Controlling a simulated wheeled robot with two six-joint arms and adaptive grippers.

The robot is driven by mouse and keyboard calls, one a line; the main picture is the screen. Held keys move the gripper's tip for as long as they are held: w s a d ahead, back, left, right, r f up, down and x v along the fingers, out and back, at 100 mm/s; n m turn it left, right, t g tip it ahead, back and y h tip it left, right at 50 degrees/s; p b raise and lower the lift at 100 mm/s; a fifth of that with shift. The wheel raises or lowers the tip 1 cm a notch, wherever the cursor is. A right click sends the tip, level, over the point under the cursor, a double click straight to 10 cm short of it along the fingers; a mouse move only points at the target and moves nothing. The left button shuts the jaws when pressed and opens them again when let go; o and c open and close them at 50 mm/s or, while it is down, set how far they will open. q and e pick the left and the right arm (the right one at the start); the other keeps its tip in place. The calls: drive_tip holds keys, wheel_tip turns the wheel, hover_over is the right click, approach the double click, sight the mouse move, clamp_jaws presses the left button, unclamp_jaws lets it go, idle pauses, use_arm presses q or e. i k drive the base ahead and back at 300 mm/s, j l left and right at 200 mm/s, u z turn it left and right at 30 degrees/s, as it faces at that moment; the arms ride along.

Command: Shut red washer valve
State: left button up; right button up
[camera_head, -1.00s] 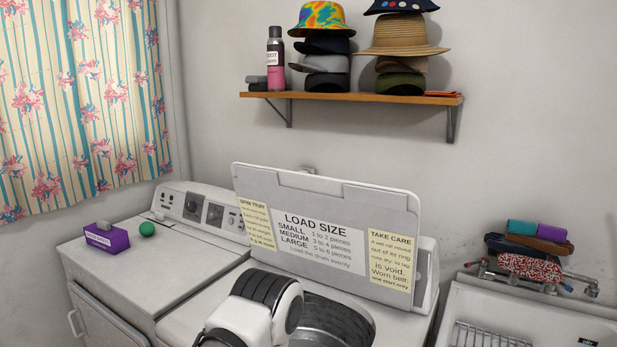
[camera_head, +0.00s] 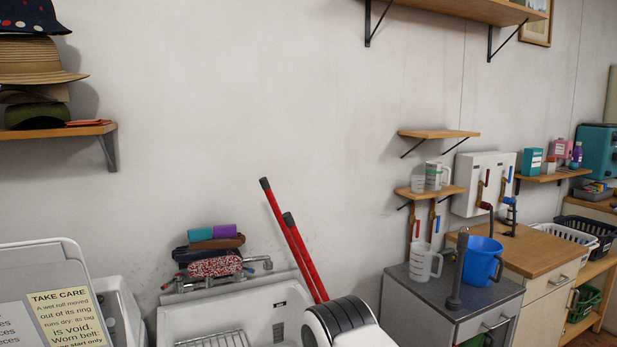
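A white wall box (camera_head: 467,186) on the right has copper pipes with a red valve lever (camera_head: 487,177) on its left pipe and a blue lever (camera_head: 509,174) on its right pipe. Both levers look roughly upright. Lower left, two more copper pipes run below a small shelf, one with a red lever (camera_head: 417,230) and one with a blue lever (camera_head: 437,223). I cannot tell which red lever is the washer valve. Neither gripper is in view; only a white and black link of my own arm shows at the bottom centre.
A grey-topped cabinet (camera_head: 427,288) holds a white jug (camera_head: 423,263), a dark upright post (camera_head: 458,270) and a blue jug (camera_head: 482,262) in front of the pipes. Red long handles (camera_head: 293,238) rise beside the sink (camera_head: 232,313). A small shelf (camera_head: 429,193) bears measuring cups.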

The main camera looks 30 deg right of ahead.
sight(488, 171)
drive_tip(key=i+l+z, duration=0.1)
drive_tip(key=l+z, duration=0.15)
drive_tip(key=z, duration=0.25)
drive_tip(key=i+l+z, duration=0.1)
drive_tip(key=z, duration=0.35)
drive_tip(key=l, duration=0.1)
